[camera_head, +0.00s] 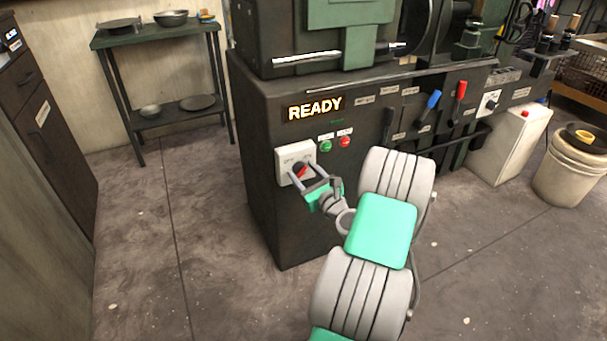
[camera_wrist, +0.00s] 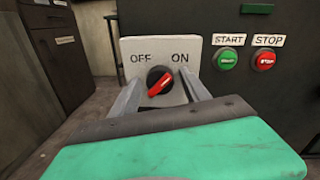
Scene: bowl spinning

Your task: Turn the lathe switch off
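The lathe switch is a round black knob with a red pointer bar (camera_wrist: 160,82) on a pale plate (camera_wrist: 193,46) marked OFF at left and ON at right. The red bar is tilted, its upper end toward ON. In the head view the knob (camera_head: 299,169) is partly hidden by my gripper. My gripper (camera_head: 304,171) is at the plate, open, with one finger on each side of the knob. In the wrist view the fingers (camera_wrist: 161,78) show gaps to the knob; whether the tips touch the plate I cannot tell.
Right of the plate are a green START button (camera_wrist: 228,58) and a red STOP button (camera_wrist: 264,59). A lit READY sign (camera_head: 315,107) is above. Blue (camera_head: 429,107) and red (camera_head: 458,102) levers stick out farther right. Open floor (camera_head: 200,250) lies left of the lathe.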

